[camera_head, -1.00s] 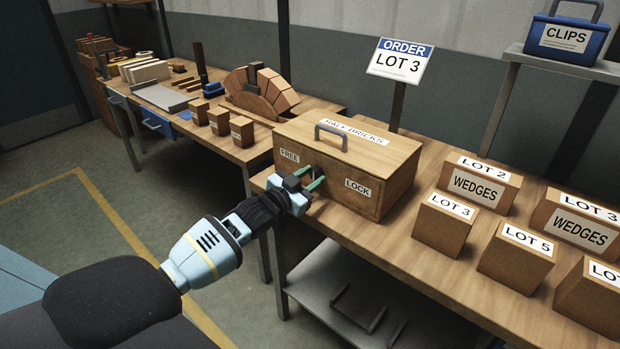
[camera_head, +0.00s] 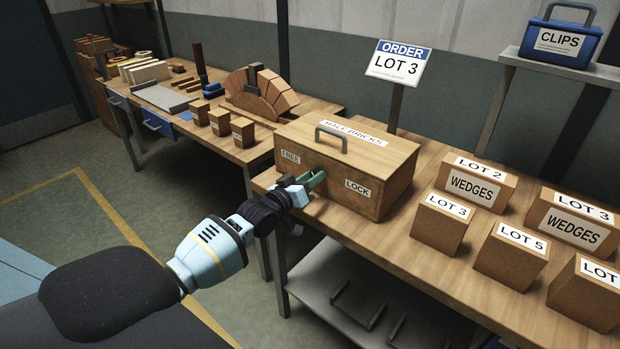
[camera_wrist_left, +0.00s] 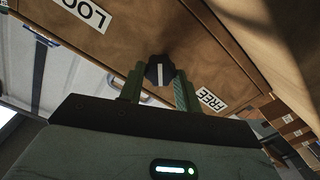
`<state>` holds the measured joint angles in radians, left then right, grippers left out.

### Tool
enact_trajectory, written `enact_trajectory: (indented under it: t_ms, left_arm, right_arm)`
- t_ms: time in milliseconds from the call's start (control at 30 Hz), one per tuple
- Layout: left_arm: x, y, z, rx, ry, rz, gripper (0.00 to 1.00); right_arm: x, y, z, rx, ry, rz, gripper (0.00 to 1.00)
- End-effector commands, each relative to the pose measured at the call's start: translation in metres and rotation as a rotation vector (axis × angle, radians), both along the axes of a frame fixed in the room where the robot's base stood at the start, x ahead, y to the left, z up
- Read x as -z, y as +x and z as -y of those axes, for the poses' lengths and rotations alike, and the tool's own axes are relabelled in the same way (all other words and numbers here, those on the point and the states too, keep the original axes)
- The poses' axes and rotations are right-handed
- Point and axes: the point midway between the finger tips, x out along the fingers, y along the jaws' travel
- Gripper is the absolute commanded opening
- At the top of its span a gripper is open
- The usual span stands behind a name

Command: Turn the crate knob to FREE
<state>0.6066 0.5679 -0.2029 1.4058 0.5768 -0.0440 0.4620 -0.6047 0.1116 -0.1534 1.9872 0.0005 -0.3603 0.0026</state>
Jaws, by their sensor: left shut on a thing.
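The wooden crate (camera_head: 392,190) sits on the near bench, with a FREE label (camera_head: 290,157) at the left of its front and a LOCK label (camera_head: 357,188) at the right. In the left wrist view its dark knob (camera_wrist_left: 159,72) has a white line that runs up and down the picture. The LOCK label (camera_wrist_left: 87,12) is upper left and the FREE label (camera_wrist_left: 211,100) lower right there. My left gripper (camera_head: 314,180) is at the crate front, its green fingers shut on either side of the knob. The gripper hides the knob in the head view. My right gripper is not in view.
Several labelled wooden blocks (camera_head: 440,224) stand right of the crate. An order sign (camera_head: 398,64) rises behind it. A blue CLIPS box (camera_head: 560,42) sits on a shelf at the upper right. Another bench with a brick arch (camera_head: 262,95) is left.

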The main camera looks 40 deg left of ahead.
Motion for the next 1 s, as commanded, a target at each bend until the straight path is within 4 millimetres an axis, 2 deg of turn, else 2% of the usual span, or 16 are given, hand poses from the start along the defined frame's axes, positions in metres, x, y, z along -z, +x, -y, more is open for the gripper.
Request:
enact_trajectory:
  t_ms: [600,1000]
  left_arm:
    - [0.0028,-0.0002,0.0002,0.0,-0.563,-0.048,0.11]
    - [0.0026,-0.0003,0.0002,0.0,-0.772,-0.064,0.11]
  right_arm:
    - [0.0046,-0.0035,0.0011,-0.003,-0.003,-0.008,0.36]
    - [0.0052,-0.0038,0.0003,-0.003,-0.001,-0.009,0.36]
